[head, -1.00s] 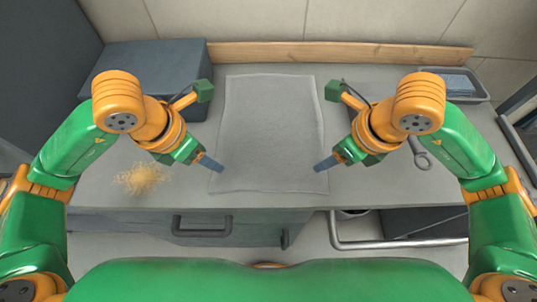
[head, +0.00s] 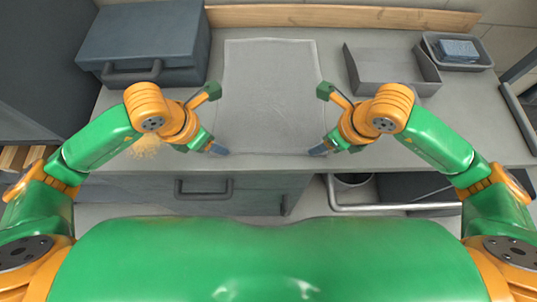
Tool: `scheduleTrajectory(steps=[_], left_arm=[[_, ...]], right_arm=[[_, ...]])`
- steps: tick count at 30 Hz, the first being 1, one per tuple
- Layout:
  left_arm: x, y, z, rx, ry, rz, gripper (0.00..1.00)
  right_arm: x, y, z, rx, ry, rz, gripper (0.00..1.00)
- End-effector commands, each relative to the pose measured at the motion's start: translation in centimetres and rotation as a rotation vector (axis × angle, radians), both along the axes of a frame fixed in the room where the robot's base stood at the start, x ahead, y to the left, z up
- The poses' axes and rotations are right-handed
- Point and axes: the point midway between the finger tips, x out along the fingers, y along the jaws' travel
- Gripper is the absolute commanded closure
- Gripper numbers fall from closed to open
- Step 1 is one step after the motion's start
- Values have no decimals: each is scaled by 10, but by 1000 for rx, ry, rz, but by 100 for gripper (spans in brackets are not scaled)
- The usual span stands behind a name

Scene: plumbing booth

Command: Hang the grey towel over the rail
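The grey towel (head: 270,95) lies flat, spread out on the grey counter, with its near edge close to the counter's front. My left gripper (head: 219,151) is at the towel's near left corner. My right gripper (head: 319,151) is at its near right corner. Both point inward, and I cannot tell whether their fingers are apart or closed on the cloth. A grey tubular rail (head: 400,207) runs below the counter's front edge at the right, with no cloth on it.
A dark toolbox (head: 145,45) stands at the back left. A pile of shavings (head: 147,148) is partly behind my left arm. A grey open tray (head: 390,75) and a bin with a blue sponge (head: 458,50) sit back right. A drawer handle (head: 203,188) is below the counter.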

Motion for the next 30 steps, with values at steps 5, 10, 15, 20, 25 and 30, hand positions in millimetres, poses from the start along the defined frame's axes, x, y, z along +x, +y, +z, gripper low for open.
scheduleTrajectory(steps=[5,10,15,20,25,30], left_arm=[[0,0,0,1,1,0,71],[0,0,0,1,1,0,94],[0,1,0,3,2,1,100],[0,1,0,3,2,1,100],[0,1,0,4,2,2,100],[0,1,12,4,2,2,100]], right_arm=[[-1,-1,-1,-3,4,-1,72],[-1,-1,-1,-4,5,-1,94],[-1,-1,-1,-5,5,-1,100],[-1,-1,-1,-5,5,-2,100],[-1,-1,-1,-6,5,-3,100],[-1,-1,11,-6,4,-3,100]])
